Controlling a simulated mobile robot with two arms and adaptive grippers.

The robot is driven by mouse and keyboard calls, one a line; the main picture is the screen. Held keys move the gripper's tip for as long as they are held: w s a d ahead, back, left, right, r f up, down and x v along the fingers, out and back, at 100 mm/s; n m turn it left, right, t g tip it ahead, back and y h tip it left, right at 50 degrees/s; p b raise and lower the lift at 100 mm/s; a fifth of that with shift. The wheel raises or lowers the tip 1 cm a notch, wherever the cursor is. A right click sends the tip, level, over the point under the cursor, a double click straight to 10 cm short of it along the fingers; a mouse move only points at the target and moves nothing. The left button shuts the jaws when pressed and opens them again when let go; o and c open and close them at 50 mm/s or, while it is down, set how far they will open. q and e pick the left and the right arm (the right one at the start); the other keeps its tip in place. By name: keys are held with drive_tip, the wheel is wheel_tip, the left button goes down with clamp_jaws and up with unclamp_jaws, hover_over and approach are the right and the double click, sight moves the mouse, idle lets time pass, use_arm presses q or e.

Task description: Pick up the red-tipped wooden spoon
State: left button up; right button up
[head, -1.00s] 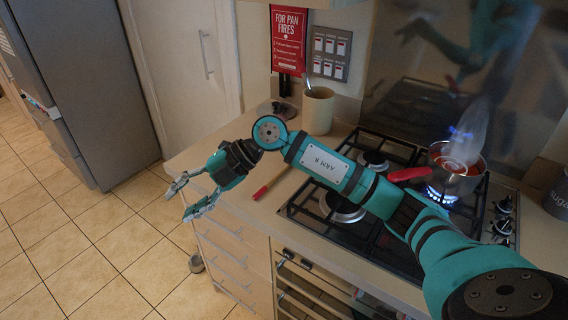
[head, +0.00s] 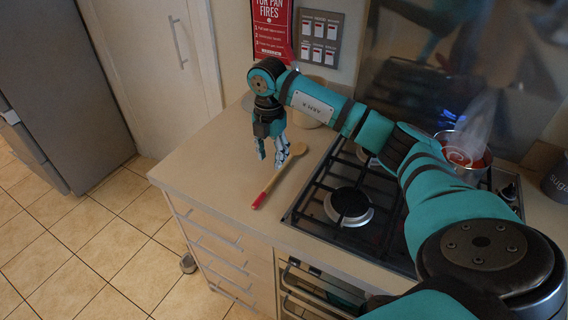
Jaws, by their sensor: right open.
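The red-tipped wooden spoon (head: 275,180) lies on the worktop, left of the hob. Its red tip (head: 259,200) points toward the front edge and its bowl end points to the back right. My right gripper (head: 271,163) is open and points down over the worktop, beside the spoon's upper part. In the picture its fingers overlap or lie very close to the spoon; I cannot tell whether they touch it. My left gripper is not in view.
The gas hob (head: 330,235) is right of the spoon. A steaming pot (head: 470,158) stands on its back right. A pale container behind my right arm is mostly hidden. The worktop (head: 205,165) left of the spoon is clear; its front edge drops to drawers (head: 215,250).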

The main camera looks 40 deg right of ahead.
sight(272, 181)
wheel_tip(272, 181, down, 4)
drive_tip(key=shift+r+p, duration=0.25)
drive_tip(key=shift+p, duration=0.15)
drive_tip(key=f+p, duration=0.1)
drive_tip(key=f, duration=0.1)
drive_tip(key=f+p, duration=0.1)
drive_tip(key=f, duration=0.1)
drive_tip(key=shift+s+a+f, duration=0.15)
drive_tip(key=shift+s+a, duration=0.05)
drive_tip(key=shift+f, duration=0.3)
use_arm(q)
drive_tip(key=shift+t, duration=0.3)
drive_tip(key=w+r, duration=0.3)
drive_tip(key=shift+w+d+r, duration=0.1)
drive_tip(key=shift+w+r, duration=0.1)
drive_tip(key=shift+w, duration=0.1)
use_arm(e)
clamp_jaws()
